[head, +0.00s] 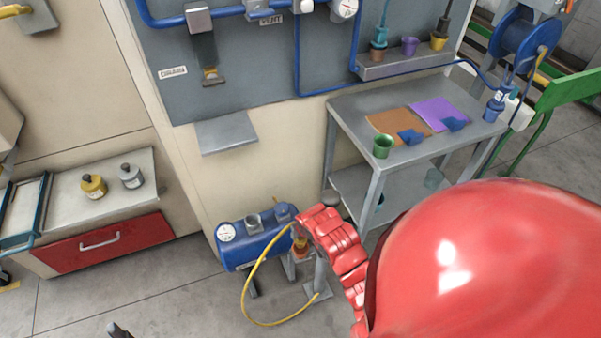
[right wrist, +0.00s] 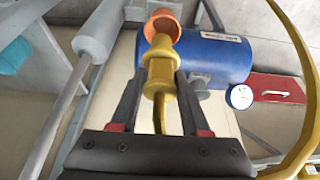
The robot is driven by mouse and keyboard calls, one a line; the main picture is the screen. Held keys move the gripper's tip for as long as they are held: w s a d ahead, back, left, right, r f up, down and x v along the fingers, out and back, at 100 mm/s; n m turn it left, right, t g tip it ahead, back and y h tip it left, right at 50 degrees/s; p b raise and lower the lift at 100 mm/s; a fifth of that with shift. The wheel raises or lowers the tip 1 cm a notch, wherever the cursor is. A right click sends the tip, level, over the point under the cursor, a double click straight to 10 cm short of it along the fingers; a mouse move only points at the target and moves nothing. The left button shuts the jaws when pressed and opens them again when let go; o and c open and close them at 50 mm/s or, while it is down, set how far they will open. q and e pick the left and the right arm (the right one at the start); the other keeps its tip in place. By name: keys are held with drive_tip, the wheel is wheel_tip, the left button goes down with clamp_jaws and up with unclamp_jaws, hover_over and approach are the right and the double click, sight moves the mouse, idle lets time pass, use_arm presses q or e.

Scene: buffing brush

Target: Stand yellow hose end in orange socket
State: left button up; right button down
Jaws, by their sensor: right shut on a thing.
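My right gripper (right wrist: 160,78) is shut on the yellow hose end (right wrist: 160,65), a stepped fitting between its two dark fingers in the right wrist view. The orange socket (right wrist: 172,24) is just beyond the fingertips. The hose end's narrow tip overlaps the socket's mouth; I cannot tell whether it is inside or in front. In the head view my red right arm hides most of that gripper, and the yellow hose (head: 246,300) loops down to the floor beside it. A dark tip at the bottom edge seems to be my left gripper (head: 118,331); its jaws are cut off.
A blue tank (head: 238,254) with a round gauge stands beside the right gripper. A grey post (head: 319,275) on a floor plate is close to its right. A grey cart (head: 350,106) stands behind, and a red drawer (head: 115,243) is at left. Floor at lower left is clear.

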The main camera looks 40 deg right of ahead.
drive_tip(key=shift+f, duration=0.2)
idle(0.3)
drive_tip(key=shift+f+b, duration=0.3)
drive_tip(key=shift+f, duration=0.2)
drive_tip(key=shift+f, duration=0.15)
drive_tip(key=shift+f+b, duration=0.5)
drive_tip(key=shift+f, duration=0.4)
drive_tip(key=shift+f, duration=0.1)
idle(0.4)
drive_tip(key=shift+f+b, duration=0.35)
drive_tip(key=shift+f, duration=0.3)
drive_tip(key=shift+c, duration=1.5)
unclamp_jaws()
drive_tip(key=shift+r, duration=0.1)
